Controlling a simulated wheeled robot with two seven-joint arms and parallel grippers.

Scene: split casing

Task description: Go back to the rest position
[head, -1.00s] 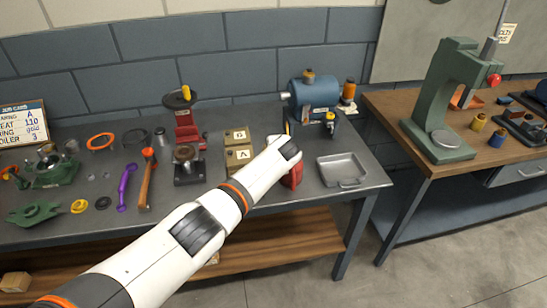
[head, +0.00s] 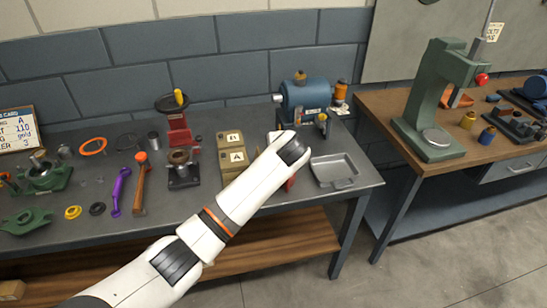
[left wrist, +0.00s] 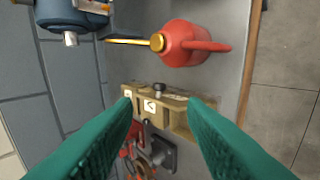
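My left arm comes in from the lower left in the head view and reaches over the bench. Its gripper is hidden there behind the arm's own end. In the left wrist view my left gripper (left wrist: 158,106) shows two green fingers spread apart, with nothing held between them. Beyond the fingertips is the tan labelled block (left wrist: 180,112), which also shows in the head view (head: 236,168). A red oil can (left wrist: 187,43) with a brass-coloured spout lies past the fingers, not touched. In the head view the arm hides most of it. My right gripper is in neither view.
A blue machine (head: 305,97) stands at the back of the bench, with a grey tray (head: 338,169) in front of it. A red press (head: 180,135), an orange-headed hammer (head: 141,185) and a purple wrench (head: 120,190) are to the left. A green press (head: 432,110) stands on the wooden table.

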